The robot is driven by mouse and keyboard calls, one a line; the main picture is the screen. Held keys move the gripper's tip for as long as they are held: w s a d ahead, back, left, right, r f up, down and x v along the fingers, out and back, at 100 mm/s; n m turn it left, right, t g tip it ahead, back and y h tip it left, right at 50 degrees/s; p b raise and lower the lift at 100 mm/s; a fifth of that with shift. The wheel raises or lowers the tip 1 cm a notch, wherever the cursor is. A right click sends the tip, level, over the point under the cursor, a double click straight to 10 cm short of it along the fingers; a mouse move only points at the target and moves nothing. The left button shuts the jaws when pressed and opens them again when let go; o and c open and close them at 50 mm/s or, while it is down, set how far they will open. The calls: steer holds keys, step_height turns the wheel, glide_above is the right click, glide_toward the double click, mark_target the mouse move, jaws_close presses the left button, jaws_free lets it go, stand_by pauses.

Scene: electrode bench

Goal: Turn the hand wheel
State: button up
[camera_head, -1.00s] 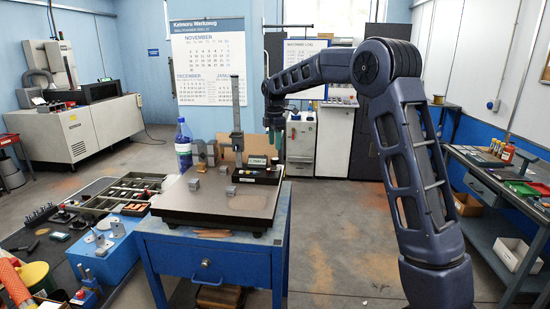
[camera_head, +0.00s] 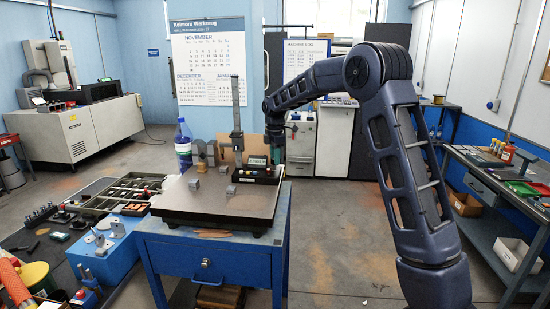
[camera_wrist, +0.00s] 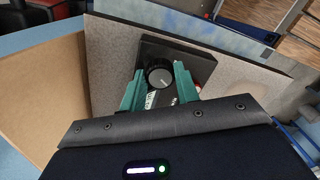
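The hand wheel appears to be a round dark knob with pale marks around it (camera_wrist: 160,77), on the face of a black box (camera_wrist: 207,62) in the wrist view. In the head view the black box (camera_head: 262,180) with a small display stands at the back right of a dark surface plate; the knob is not clear there. My gripper (camera_wrist: 159,72) has two green fingers, spread apart, one on each side of the knob. I cannot tell whether they touch it. In the head view my gripper (camera_head: 277,154) hangs just above the box, its fingertips partly hidden.
The surface plate (camera_head: 190,207) lies on a blue stand and bears small metal blocks (camera_head: 231,190). A tall height gauge (camera_head: 237,115) and a tan board (camera_head: 228,150) stand close to my gripper. A blue bottle (camera_head: 183,145) is at the left.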

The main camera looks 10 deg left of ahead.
steer(key=c, duration=0.3)
